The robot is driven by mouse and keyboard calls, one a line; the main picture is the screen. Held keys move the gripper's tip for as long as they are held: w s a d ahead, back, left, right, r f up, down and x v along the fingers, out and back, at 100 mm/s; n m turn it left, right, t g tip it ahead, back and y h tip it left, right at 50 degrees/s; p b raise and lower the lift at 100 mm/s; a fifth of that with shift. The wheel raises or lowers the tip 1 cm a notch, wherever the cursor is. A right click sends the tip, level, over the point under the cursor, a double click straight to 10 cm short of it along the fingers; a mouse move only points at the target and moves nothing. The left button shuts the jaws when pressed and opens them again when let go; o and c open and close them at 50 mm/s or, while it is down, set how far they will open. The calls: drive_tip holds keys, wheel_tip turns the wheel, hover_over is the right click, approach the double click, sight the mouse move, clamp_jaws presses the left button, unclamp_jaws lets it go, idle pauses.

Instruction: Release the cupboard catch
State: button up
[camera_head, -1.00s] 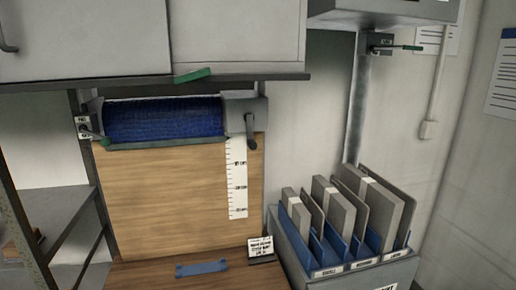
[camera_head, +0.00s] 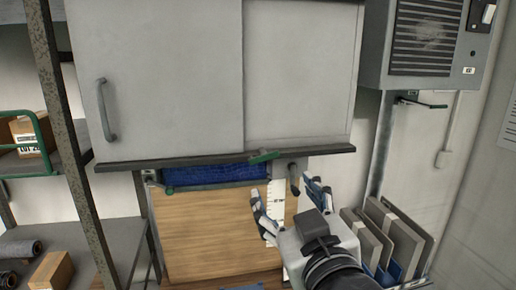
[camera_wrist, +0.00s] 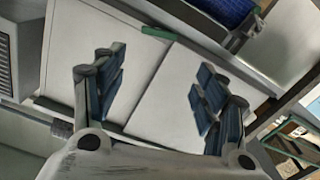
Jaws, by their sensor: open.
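The grey cupboard (camera_head: 180,80) hangs on the wall with two door panels and a curved handle (camera_head: 105,110) on the left one. A green catch (camera_head: 264,157) sits at its bottom edge, near where the panels meet. A green piece also shows at the cupboard edge in the wrist view (camera_wrist: 157,32). My gripper (camera_head: 290,200) is open and empty, with blue-padded fingers. In the head view it appears below and right of the catch, apart from it. In the wrist view the white panels lie beyond my open fingers (camera_wrist: 158,85).
A blue roll (camera_head: 215,174) with a dark crank (camera_head: 294,180) is below the cupboard, above a wooden board (camera_head: 205,230). Metal shelving (camera_head: 75,150) stands at left.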

sight(265, 160)
drive_tip(key=shift+o, duration=1.4)
drive_tip(key=p+x, duration=0.2)
drive_tip(key=x, duration=1.5)
drive_tip(key=shift+w+d+f, duration=0.15)
drive_tip(key=shift+c, duration=0.3)
drive_tip(key=c, duration=1)
drive_tip(key=m+b, duration=0.1)
drive_tip(key=b, duration=0.1)
drive_tip(key=f+m+b, duration=0.1)
drive_tip(key=m+b, duration=0.1)
drive_tip(key=b, duration=0.1)
drive_tip(key=shift+d, duration=0.1)
drive_tip(key=shift+r, duration=0.1)
